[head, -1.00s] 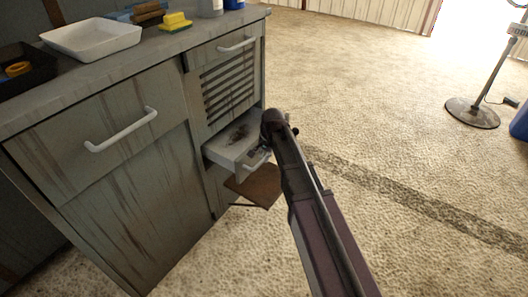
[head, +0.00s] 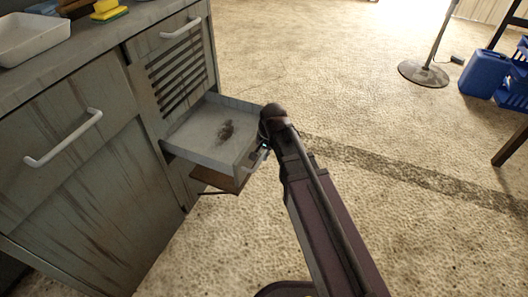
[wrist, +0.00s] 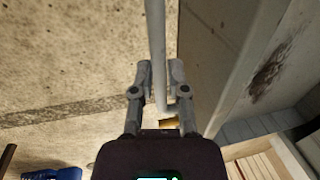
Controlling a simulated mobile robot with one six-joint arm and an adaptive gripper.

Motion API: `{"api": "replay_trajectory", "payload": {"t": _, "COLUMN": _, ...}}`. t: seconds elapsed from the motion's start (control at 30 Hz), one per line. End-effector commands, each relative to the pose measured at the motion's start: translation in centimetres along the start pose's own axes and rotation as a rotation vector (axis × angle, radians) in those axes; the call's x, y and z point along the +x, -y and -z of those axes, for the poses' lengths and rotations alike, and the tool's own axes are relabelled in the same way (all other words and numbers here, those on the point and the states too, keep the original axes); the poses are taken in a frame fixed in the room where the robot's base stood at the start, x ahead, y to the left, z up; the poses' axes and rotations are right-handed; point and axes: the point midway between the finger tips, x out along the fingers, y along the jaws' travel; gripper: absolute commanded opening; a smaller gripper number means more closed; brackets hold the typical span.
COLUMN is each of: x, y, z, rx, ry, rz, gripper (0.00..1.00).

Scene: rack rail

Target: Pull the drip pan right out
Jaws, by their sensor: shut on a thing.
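The drip pan (head: 198,135) is a shallow grey drawer-like tray below the slatted vent, with a dark stain on its floor. It stands well out of the cabinet, its back end still inside the opening. My gripper (head: 264,150) is at its front face, partly hidden by my arm in the head view. In the wrist view my gripper (wrist: 156,85) is shut on the pan's pale bar handle (wrist: 156,40), with a finger on each side. The pan's wall and stain (wrist: 268,72) show at the right there.
A brown flap or board (head: 218,180) sticks out just under the pan. The grey cabinet (head: 90,190) stands at the left, with a white tray (head: 30,38) on top. A stand with a round base (head: 424,73) and a blue container (head: 485,73) are far right. Carpet around is clear.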

Motion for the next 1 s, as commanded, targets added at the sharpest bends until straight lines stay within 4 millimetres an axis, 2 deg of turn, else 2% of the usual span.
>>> {"api": "replay_trajectory", "payload": {"t": 0.4, "x": 0.14, "y": 0.81, "z": -0.66, "rx": -0.018, "ry": -0.001, "rz": -0.001, "gripper": 0.0}}
{"api": "replay_trajectory", "payload": {"t": 0.43, "x": 0.14, "y": 0.84, "z": -0.69, "rx": -0.018, "ry": -0.001, "rz": -0.001, "gripper": 0.26}}
{"api": "replay_trajectory", "payload": {"t": 0.5, "x": 0.15, "y": 0.89, "z": -0.73, "rx": -0.019, "ry": 0.0, "rz": 0.0, "gripper": 0.47}}
{"api": "replay_trajectory", "payload": {"t": 0.53, "x": 0.15, "y": 0.91, "z": -0.74, "rx": -0.019, "ry": 0.0, "rz": 0.0, "gripper": 0.54}}
{"api": "replay_trajectory", "payload": {"t": 1.0, "x": 0.17, "y": 0.96, "z": -0.76, "rx": -0.02, "ry": 0.001, "rz": 0.0, "gripper": 0.54}}
